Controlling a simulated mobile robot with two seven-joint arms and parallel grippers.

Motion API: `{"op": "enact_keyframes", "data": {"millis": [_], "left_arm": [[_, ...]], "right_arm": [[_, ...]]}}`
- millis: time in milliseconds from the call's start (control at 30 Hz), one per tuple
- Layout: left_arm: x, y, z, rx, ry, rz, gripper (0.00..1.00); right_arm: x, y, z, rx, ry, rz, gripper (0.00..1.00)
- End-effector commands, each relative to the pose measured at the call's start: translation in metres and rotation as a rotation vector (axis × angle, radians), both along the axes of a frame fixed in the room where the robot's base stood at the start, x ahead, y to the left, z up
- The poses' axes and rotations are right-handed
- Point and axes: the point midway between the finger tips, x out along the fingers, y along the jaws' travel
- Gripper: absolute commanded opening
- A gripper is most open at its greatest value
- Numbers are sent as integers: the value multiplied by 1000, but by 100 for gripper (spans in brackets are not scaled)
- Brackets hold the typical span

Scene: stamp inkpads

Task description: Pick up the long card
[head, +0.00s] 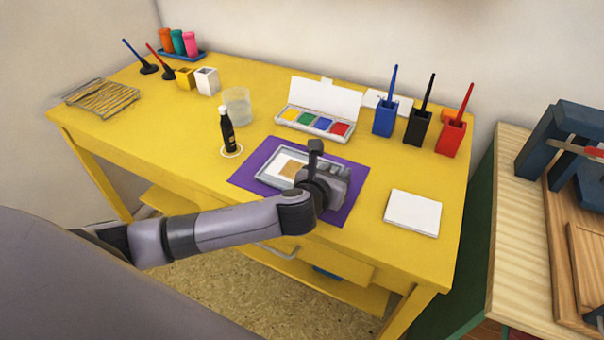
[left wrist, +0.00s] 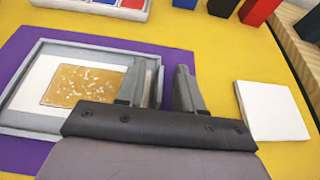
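A grey shallow tray (left wrist: 62,131) lies on a purple mat (head: 247,177). In it is a white card (left wrist: 33,92) with a brown speckled patch (left wrist: 84,84). My left gripper (left wrist: 160,88) is open over the tray's right side; in the left wrist view the right wall shows between its fingers. I cannot tell how far the fingertips are above it. The gripper also shows in the head view (head: 320,152), hiding the tray's right part. I cannot tell which piece is the long card. My right gripper is not in view.
A white pad (head: 412,213) lies right of the mat. A dark bottle (head: 228,131) and a glass (head: 237,105) stand left. Behind are an open paint box (head: 318,100) and blue, black and red brush holders (head: 418,127). The table's left front is clear.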

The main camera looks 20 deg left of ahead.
Motion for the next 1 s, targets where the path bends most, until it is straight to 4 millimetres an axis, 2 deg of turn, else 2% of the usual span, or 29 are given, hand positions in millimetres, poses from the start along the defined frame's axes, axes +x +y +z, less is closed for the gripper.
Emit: {"op": "enact_keyframes", "data": {"millis": [167, 200, 300, 767, 867, 1000], "left_arm": [[0, 0, 0, 0, 0, -1, 36], [0, 0, 0, 0, 0, -1, 30], [0, 0, 0, 0, 0, 0, 0], [0, 0, 6, -1, -1, 0, 0], [1, 0, 16, -1, -3, -1, 0], [1, 0, 43, -2, -6, -1, 0]], "right_arm": [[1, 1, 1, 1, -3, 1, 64], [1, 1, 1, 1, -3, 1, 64], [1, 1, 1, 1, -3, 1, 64], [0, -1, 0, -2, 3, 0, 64], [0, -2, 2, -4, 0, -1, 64], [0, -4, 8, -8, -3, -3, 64]]}}
